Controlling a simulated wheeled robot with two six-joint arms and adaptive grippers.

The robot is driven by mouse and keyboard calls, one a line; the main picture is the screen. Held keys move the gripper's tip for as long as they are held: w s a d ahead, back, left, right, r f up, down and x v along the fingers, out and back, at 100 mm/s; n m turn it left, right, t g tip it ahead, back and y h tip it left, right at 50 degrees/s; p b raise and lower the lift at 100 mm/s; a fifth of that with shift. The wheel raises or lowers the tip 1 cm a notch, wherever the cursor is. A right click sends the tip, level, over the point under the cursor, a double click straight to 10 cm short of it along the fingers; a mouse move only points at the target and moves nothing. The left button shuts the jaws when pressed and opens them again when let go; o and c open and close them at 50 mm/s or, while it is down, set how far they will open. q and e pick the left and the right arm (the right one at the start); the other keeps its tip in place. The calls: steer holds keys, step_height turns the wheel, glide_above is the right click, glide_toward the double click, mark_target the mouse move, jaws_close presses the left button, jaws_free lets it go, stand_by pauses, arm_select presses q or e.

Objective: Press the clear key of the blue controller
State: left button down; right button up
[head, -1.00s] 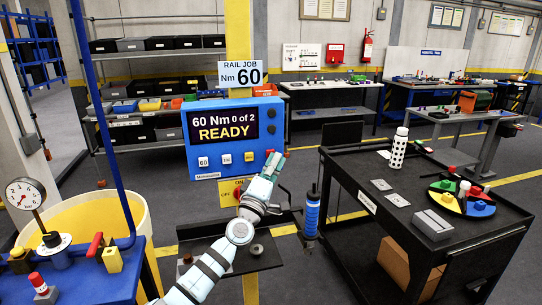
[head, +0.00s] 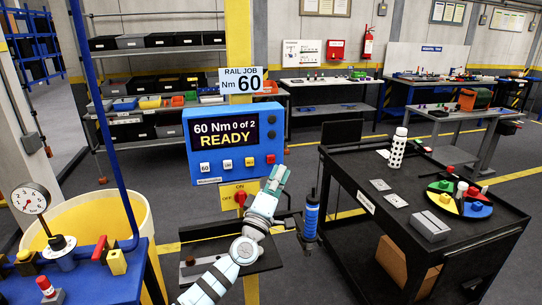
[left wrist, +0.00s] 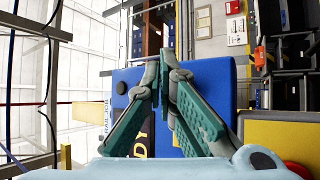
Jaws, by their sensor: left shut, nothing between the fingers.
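The blue controller (head: 200,132) hangs on the yellow post, its screen reading "60 Nm 0 of 2 READY". Below the screen is a row of keys: two white keys (head: 204,167), (head: 227,164), a yellow key (head: 249,161) and a red key (head: 270,158). Their small labels are hard to read. My left gripper (head: 280,169) is shut and empty, by the lower right corner of the controller and near the red key. In the left wrist view, the closed fingers (left wrist: 162,62) stand before the blue controller (left wrist: 215,90), hiding part of its face. My right gripper is not in view.
A red rotary switch (head: 240,198) on a yellow plate is below the controller. A blue cylindrical tool (head: 311,217) stands right of my gripper, beside a black cart (head: 375,222). A blue bench with a gauge (head: 29,200) is at the left.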

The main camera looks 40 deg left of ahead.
arm_select(q)
steer(key=shift+s+d+p, duration=0.3)
steer(key=shift+s+d, duration=0.1)
steer(key=shift+d, duration=0.2)
steer(key=shift+s+d+p, duration=0.3)
steer(key=shift+s+d, duration=0.05)
steer(key=shift+d, duration=0.2)
